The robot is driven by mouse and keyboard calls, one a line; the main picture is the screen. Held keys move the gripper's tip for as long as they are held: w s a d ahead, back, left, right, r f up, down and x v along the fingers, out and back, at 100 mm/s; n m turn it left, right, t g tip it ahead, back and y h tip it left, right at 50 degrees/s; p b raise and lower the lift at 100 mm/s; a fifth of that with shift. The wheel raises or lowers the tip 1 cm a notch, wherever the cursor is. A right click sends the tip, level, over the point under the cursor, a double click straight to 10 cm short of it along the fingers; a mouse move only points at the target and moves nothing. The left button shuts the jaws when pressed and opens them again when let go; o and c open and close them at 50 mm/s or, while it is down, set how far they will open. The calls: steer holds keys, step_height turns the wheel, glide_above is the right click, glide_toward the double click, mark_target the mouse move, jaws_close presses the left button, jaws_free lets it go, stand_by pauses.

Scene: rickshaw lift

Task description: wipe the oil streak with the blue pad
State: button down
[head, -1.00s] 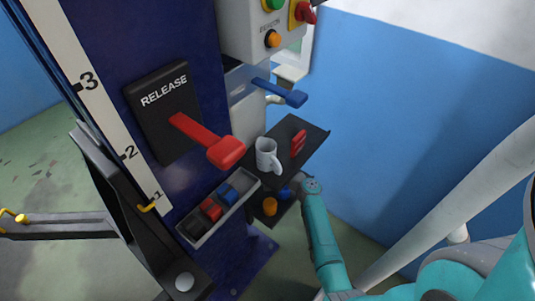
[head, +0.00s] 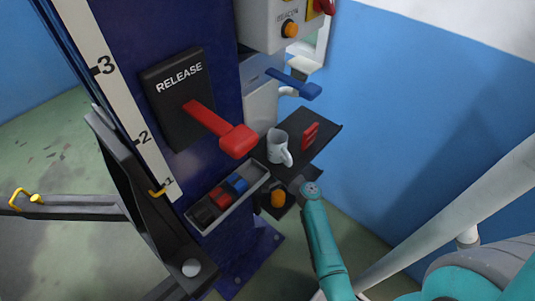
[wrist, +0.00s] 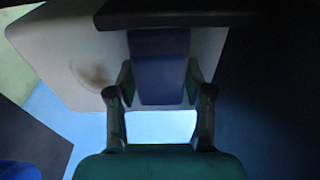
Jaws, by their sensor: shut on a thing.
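In the wrist view my gripper (wrist: 160,78) has its two fingers on either side of a blue block, which looks like the blue pad (wrist: 160,55). It is shut on it. A dark bar crosses the pad's far end. Behind and to the left is a pale panel with a brownish smudge, which looks like the oil streak (wrist: 95,75). I cannot tell whether the pad touches the panel. In the head view my gripper is hidden around the dark shelf, and neither the held pad nor the streak can be made out.
A dark shelf (head: 314,152) holds a grey mug (head: 278,147) and a red item (head: 310,134). An orange item (head: 278,198) sits below. A red release lever (head: 236,138) and a blue lever (head: 308,90) stick out nearby. A tray (head: 207,227) holds coloured blocks.

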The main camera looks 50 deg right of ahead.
steer(key=shift+s+a, duration=0.2)
steer(key=shift+a, duration=1.55)
steer(key=shift+a, duration=0.1)
steer(key=shift+s, duration=0.1)
steer(key=shift+s+d, duration=0.2)
steer(key=shift+s, duration=2.7)
steer(key=shift+s, duration=0.15)
steer(key=s, duration=0.2)
steer(key=shift+s, duration=0.35)
